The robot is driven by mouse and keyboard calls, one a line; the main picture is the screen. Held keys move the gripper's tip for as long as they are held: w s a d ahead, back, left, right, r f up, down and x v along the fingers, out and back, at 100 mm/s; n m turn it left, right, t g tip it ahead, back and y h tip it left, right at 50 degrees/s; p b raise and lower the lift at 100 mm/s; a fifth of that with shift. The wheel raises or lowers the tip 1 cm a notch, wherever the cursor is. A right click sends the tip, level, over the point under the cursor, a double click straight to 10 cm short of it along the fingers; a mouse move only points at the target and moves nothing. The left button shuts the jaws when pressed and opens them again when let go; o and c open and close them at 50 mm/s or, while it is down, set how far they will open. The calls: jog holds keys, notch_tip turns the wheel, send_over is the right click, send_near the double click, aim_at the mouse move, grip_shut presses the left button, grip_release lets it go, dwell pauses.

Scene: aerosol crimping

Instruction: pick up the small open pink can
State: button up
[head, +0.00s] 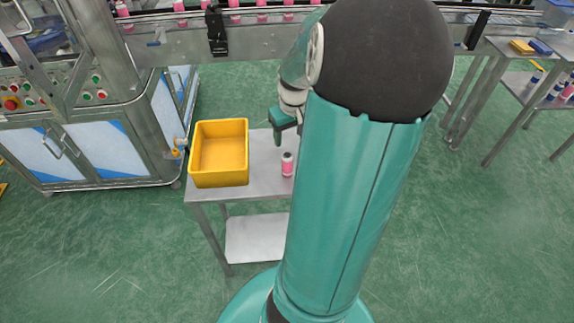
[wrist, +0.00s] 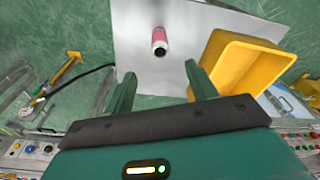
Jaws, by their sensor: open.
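The small open pink can (head: 287,164) stands upright on the small grey metal table (head: 262,180), to the right of the yellow bin. In the wrist view the can (wrist: 159,40) shows its pink side and dark open top, beyond the fingertips and between their lines. My gripper (wrist: 160,80) is open with nothing between its fingers. In the head view my gripper (head: 278,128) is above the table, behind and a little left of the can, apart from it. Part of the gripper is hidden behind my arm.
A yellow bin (head: 220,182) stands on the table's left side, close to my gripper; it also shows in the wrist view (wrist: 236,62). A conveyor (head: 180,48) with several pink cans runs along the back. A machine cabinet (head: 100,150) stands at left.

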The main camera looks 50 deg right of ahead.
aim_at(288, 156)
jog(key=f, duration=0.6)
jog(key=shift+w+d+f, duration=0.15)
jog(key=shift+w+f, duration=0.25)
jog(key=f, duration=0.3)
jog(key=w+f, duration=0.1)
jog(key=f, duration=0.1)
jog(key=shift+d, duration=0.3)
jog(key=shift+r, duration=0.1)
jog(key=c, duration=1.1)
jog(key=shift+o, duration=0.2)
